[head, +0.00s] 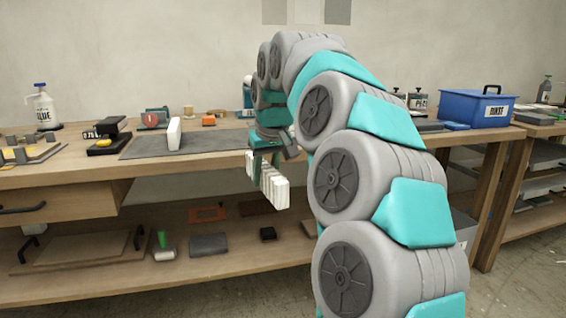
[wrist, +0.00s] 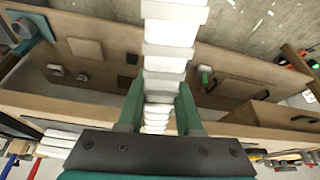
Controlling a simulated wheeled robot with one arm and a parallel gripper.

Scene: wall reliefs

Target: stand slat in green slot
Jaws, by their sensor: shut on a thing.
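My gripper (head: 262,162) is shut on a white ribbed slat (head: 274,188) and holds it out in front of the workbench's front edge, clear of the bench top. In the wrist view the green fingers of my gripper (wrist: 160,95) press on both sides of the slat (wrist: 168,62), which runs lengthwise between them and out past the fingertips. Another white piece (head: 174,133) stands upright on a dark grey mat (head: 140,147) on the bench, left of my gripper. I cannot make out a green slot in either view; my arm hides part of the bench.
The wooden bench (head: 70,172) holds a glue bottle (head: 42,107) and dark boxes (head: 104,127) at the left. A blue bin (head: 477,110) stands at the right. The lower shelf (head: 100,283) carries a green-handled brush (head: 161,241) and flat plates. Open air surrounds the held slat.

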